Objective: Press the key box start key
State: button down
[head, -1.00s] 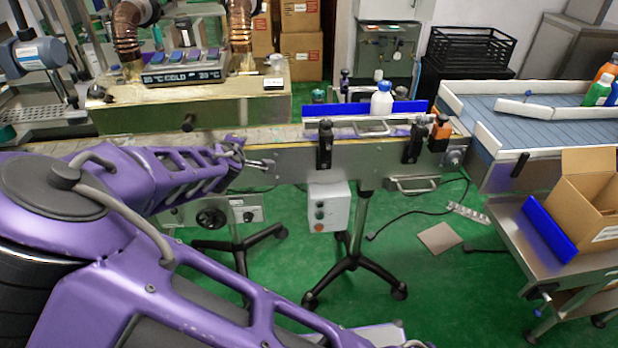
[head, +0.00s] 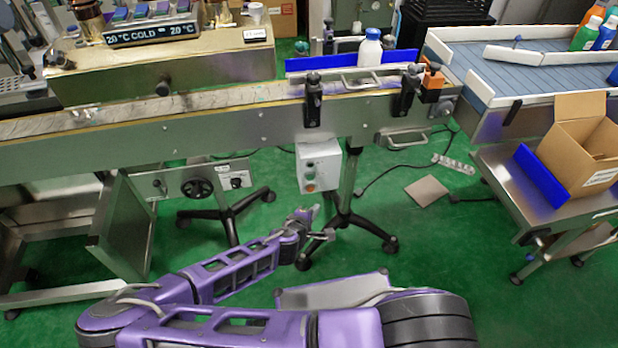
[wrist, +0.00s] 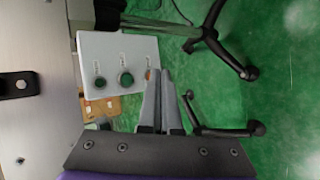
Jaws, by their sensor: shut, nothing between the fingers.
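The key box (head: 319,166) is a white box hanging under the conveyor, its keys facing me. In the wrist view the box (wrist: 122,48) shows at upper left. The labels above the keys are too small to read.
The conveyor (head: 230,130) runs above the box and carries a white bottle (head: 370,48). A black-footed stand (head: 345,215) is close to my gripper. A cart with a cardboard box (head: 580,150) is at right.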

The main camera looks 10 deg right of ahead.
aim_at(310, 177)
jog(key=shift+s+d+f, duration=0.1)
jog(key=shift+s+d, duration=0.05)
jog(key=shift+d, duration=0.1)
jog(key=shift+w+b, duration=0.55)
jog(key=shift+w, duration=3.9)
jog(key=shift+w, duration=0.15)
jog(key=shift+w, duration=0.25)
